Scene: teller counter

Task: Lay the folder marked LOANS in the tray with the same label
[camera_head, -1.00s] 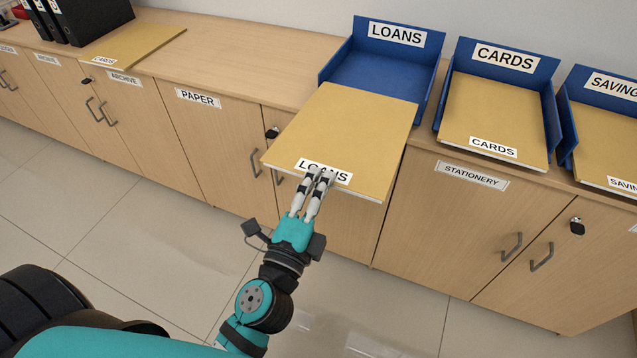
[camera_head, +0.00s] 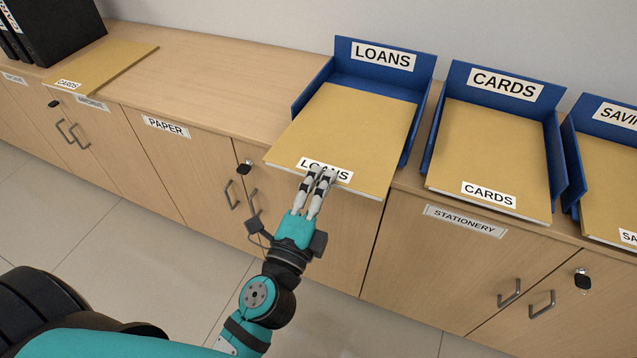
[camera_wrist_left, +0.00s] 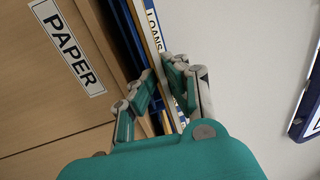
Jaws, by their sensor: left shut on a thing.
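The tan LOANS folder (camera_head: 350,133) is held roughly level by its front edge, its label partly covered by my fingers. My left gripper (camera_head: 322,176) is shut on that edge. The folder's far part is over the blue LOANS tray (camera_head: 375,82), between its side walls, and its near part sticks out past the counter front. I cannot tell whether it touches the tray floor. In the left wrist view the folder (camera_wrist_left: 152,20) runs edge-on between the fingers (camera_wrist_left: 165,85). My right gripper does not show.
The blue CARDS tray (camera_head: 505,85) to the right holds a CARDS folder (camera_head: 490,150). A SAVINGS tray (camera_head: 602,110) with a folder stands beyond it. Another CARDS folder (camera_head: 110,66) lies on the counter at left, by black binders (camera_head: 60,30). The counter between is bare.

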